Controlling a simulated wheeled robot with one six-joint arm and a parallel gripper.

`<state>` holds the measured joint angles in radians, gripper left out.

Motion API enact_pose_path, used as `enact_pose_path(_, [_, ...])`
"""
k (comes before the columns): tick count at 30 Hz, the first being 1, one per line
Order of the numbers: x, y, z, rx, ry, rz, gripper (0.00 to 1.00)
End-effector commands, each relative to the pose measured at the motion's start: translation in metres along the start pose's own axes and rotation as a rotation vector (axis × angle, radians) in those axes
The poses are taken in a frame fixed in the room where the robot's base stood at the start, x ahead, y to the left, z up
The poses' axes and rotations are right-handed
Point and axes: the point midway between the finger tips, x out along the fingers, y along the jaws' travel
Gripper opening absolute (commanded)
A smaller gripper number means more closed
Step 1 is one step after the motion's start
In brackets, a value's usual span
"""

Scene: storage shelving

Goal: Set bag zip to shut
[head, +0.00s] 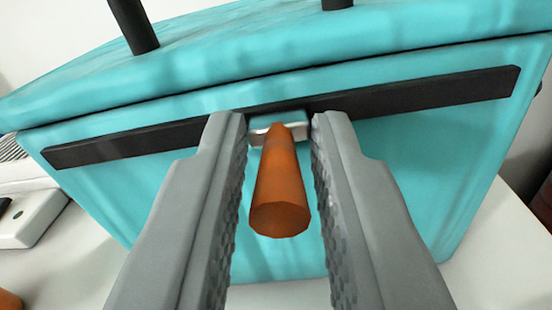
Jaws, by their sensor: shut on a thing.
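The teal bag (420,160) fills most of the head view, with a black zip track (440,93) running across its front and rising to the right. A metallic zip slider (262,128) sits around the middle of the track. An orange cylindrical zip pull (280,190) sticks out from it toward the camera. My gripper (279,120) has its two grey ridged fingers on either side of the slider and pull, shut on the zip pull at its slider end. The fingertips hide parts of the track near the slider.
Two black posts (133,25) rise from the bag's top. A white device (30,212) lies on the pale surface (70,265) at left. An orange thing (8,302) shows at the lower left corner. A dark reddish thing (543,203) is at the right edge.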

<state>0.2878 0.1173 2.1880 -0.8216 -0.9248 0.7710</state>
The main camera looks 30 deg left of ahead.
Motion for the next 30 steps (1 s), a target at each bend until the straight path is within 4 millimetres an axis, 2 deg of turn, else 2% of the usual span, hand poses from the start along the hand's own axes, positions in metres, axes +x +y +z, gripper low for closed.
enact_pose_path(1, [0.000,0.014,-0.002,0.000,0.000,0.005,0.00])
enact_pose_path(6, [0.000,0.046,-0.009,0.000,0.000,0.003,0.00])
enact_pose_path(12, [0.000,0.070,-0.014,0.000,0.000,0.002,0.00])
enact_pose_path(26, [0.000,0.077,-0.015,0.001,-0.001,0.001,0.00])
enact_pose_path(27, [0.000,0.077,-0.015,0.001,-0.001,0.001,0.24])
enact_pose_path(28, [0.000,0.077,-0.015,0.001,-0.001,0.001,0.30])
enact_pose_path(30, [0.000,0.077,-0.015,0.001,0.000,0.001,0.33])
